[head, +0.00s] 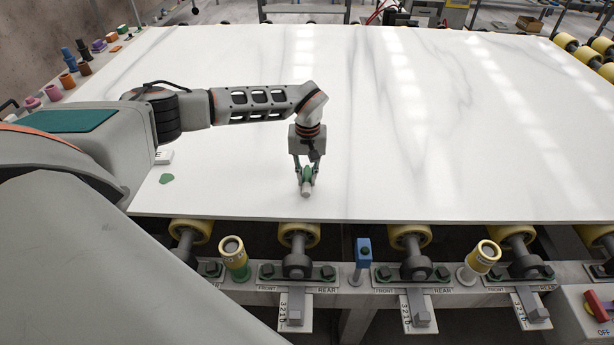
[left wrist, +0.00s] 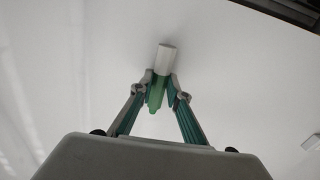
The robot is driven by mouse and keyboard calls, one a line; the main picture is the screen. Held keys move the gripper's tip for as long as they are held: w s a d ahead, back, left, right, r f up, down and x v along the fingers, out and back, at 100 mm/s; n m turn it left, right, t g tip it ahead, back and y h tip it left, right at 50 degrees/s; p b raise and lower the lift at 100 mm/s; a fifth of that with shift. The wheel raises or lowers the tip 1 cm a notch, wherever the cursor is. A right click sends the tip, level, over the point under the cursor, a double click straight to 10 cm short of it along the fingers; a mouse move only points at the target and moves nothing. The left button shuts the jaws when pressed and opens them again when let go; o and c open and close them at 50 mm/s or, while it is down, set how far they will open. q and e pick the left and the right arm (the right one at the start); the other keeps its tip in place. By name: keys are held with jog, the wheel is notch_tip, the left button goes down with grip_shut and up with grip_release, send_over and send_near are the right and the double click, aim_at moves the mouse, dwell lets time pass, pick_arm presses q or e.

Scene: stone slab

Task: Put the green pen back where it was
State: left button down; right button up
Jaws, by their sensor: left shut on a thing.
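My left gripper (head: 306,172) is above the front part of the white stone slab (head: 420,130), fingers pointing down. It is shut on the green pen (head: 307,187), which shows a green body and a pale grey end. In the left wrist view the pen's green part (left wrist: 156,98) sits between the fingertips (left wrist: 160,90), with the grey end sticking out beyond them. I cannot tell whether the pen touches the slab. My right gripper is in neither view.
Along the front rail stand a green-and-yellow cylinder (head: 234,258), a blue-topped post (head: 362,255) and a tilted yellow cylinder (head: 480,260). Several coloured pieces line the left edge. The slab's right is clear.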

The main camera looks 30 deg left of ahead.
aim_at(307, 179)
pick_arm(q)
jog(key=c, duration=1.9)
grip_release()
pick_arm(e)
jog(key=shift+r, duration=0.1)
pick_arm(q)
notch_tip(307, 179, up, 12)
jog(key=shift+w+b, duration=0.1)
jog(key=shift+b, duration=0.4)
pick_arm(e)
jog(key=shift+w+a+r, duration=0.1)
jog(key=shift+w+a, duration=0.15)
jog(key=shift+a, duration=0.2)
